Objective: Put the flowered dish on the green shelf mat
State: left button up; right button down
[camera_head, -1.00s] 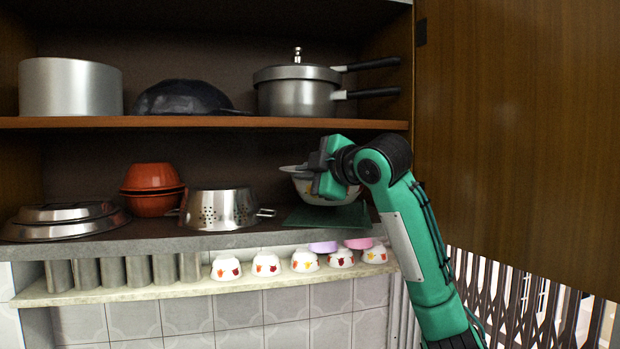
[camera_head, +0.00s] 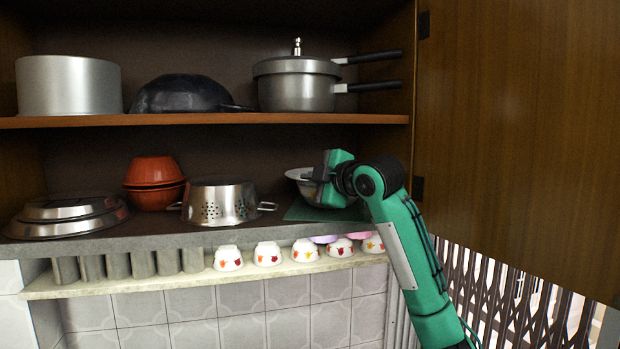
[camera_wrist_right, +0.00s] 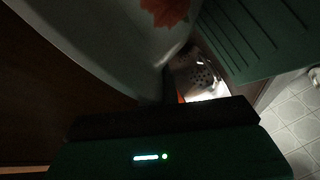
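The flowered dish (camera_head: 298,174) is a pale bowl on the right of the lower shelf, over the green shelf mat (camera_head: 300,212). My right gripper (camera_head: 320,178) is at its rim and appears shut on it, hiding much of the bowl. In the right wrist view the dish (camera_wrist_right: 110,35) shows a red flower, with one dark finger of the gripper (camera_wrist_right: 172,84) against its edge. The ribbed green mat (camera_wrist_right: 265,40) shows beside it. I cannot tell whether the bowl's base touches the mat. My left gripper is not in view.
A steel colander (camera_head: 220,204) stands just left of the mat, with orange bowls (camera_head: 153,184) beyond it. The upper shelf (camera_head: 200,121) is overhead, holding a pressure cooker (camera_head: 296,88). A wooden door (camera_head: 515,130) stands to the right. Small cups (camera_head: 268,253) line the ledge below.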

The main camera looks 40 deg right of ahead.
jog(key=shift+f, duration=0.2)
jog(key=c, duration=1.7)
grip_release()
jog(key=shift+r, duration=0.1)
jog(key=shift+r, duration=0.25)
jog(key=s+b, duration=0.3)
jog(key=shift+s+a, duration=0.15)
jog(key=shift+s, duration=0.2)
jog(key=shift+s+a+r+b, duration=0.2)
jog(key=shift+s+b, duration=0.35)
jog(key=shift+s, duration=0.8)
jog(key=shift+s+a+r+b, duration=0.1)
jog(key=shift+s+r+b, duration=0.4)
jog(key=shift+s, duration=0.9)
jog(key=shift+s+a+r+b, duration=0.1)
jog(key=shift+s+b, duration=0.55)
jog(key=shift+s, duration=0.7)
